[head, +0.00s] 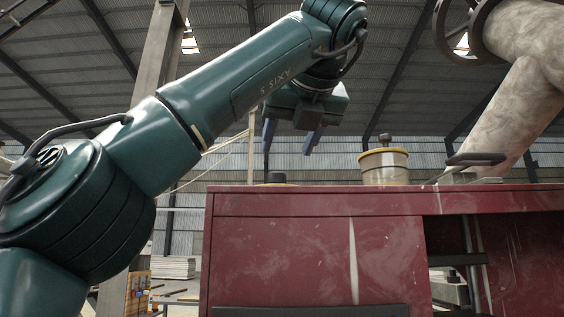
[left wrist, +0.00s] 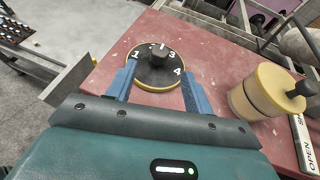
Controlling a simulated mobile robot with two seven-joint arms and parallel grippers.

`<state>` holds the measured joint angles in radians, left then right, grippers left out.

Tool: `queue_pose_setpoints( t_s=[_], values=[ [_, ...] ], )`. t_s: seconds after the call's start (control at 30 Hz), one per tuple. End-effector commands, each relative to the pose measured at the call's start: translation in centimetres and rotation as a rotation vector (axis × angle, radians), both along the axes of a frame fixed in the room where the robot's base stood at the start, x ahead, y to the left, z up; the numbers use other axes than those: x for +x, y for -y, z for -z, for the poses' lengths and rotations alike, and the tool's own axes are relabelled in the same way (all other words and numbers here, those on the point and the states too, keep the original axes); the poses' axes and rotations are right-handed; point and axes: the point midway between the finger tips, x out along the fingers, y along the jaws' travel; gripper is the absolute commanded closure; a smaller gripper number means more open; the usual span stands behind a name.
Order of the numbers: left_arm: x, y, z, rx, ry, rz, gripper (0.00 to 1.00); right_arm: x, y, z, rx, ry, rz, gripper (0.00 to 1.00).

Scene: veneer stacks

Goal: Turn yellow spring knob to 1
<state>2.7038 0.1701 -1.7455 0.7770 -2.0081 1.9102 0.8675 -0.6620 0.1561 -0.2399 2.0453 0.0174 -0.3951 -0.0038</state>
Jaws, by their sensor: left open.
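The yellow spring knob (left wrist: 157,70) is a black round dial with a yellow rim on the red top. White figures 1, 3 and 4 can be read on it. A small dark grip (left wrist: 157,56) stands at its middle; I cannot tell for sure which figure it points to. In the left wrist view the left gripper (left wrist: 160,76) has one finger each side of the dial, empty. My right gripper is not in view.
A red cabinet (head: 300,245) carries the knob. A cream and yellow canister with a dark top knob (head: 384,167) stands to the right on it. A sign reading OPEN (left wrist: 304,147) lies beside it. A grey plate (left wrist: 68,80) juts out at the cabinet's left edge.

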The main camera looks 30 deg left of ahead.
Motion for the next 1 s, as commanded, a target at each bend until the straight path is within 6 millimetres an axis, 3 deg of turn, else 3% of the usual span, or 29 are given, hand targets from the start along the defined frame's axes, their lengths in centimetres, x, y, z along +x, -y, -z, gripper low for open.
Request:
queue_pose_setpoints(
  t_s=[0.1,0.3,1.0],
  values=[
    [-1.7,1.7,-1.1,0.000,0.003,0.001,0.48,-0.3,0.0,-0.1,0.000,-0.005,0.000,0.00],
    [-3.3,3.4,-2.0,0.000,0.000,0.001,0.48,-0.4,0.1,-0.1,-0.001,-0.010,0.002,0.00],
    [-3.6,3.7,-2.1,-0.001,0.000,0.001,0.48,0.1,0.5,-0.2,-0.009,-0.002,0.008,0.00]
  ],
)
